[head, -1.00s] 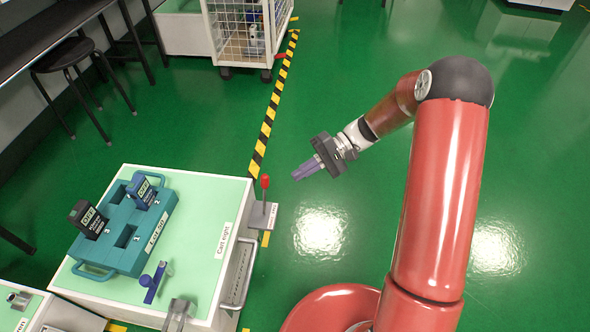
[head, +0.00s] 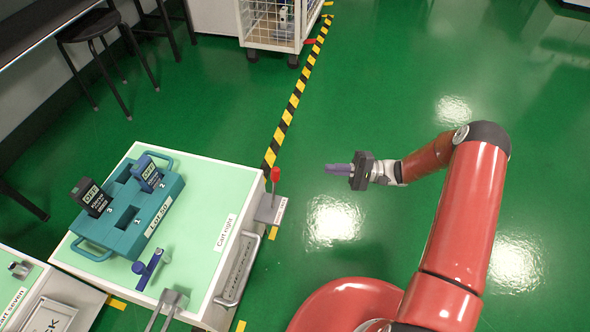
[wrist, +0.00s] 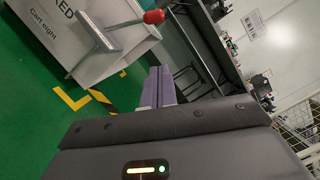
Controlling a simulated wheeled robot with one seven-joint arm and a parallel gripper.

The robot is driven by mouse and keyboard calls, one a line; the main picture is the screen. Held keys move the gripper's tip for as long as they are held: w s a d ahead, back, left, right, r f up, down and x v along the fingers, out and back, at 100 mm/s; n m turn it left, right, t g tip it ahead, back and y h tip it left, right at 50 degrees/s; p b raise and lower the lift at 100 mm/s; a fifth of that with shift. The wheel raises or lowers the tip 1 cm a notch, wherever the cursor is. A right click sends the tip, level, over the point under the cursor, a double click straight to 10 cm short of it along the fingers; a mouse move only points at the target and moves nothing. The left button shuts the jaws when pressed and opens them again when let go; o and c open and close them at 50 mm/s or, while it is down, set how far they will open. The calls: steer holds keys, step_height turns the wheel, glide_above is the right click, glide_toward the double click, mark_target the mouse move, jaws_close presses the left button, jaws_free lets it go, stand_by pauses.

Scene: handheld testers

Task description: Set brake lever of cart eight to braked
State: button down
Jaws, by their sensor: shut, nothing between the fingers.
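Cart eight (head: 205,200) stands at the lower left in the head view, with a pale green top and a label reading "Cart eight". Its brake lever has a red knob (head: 275,174) on a short upright stem, on a grey bracket (head: 268,208) at the cart's right side. In the wrist view the red knob (wrist: 154,16) shows at the top, beside the cart's labelled side (wrist: 75,35). My gripper (head: 327,168) is to the right of the knob, apart from it, with its purple fingers together and pointing left. The fingers (wrist: 157,85) are also together in the wrist view.
A teal case (head: 130,215) with two handheld testers lies on the cart top, beside a blue-handled fixture (head: 148,270). Cart seven (head: 25,295) stands at lower left. A wire cage cart (head: 275,22) and black stool (head: 95,25) stand behind. Green floor is clear around my arm.

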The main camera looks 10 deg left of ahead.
mark_target(274, 188)
steer(key=s+r+x, duration=0.1)
steer(key=s+x, duration=0.1)
steer(key=x, duration=1)
steer(key=shift+s, duration=0.35)
steer(key=shift+r, duration=0.2)
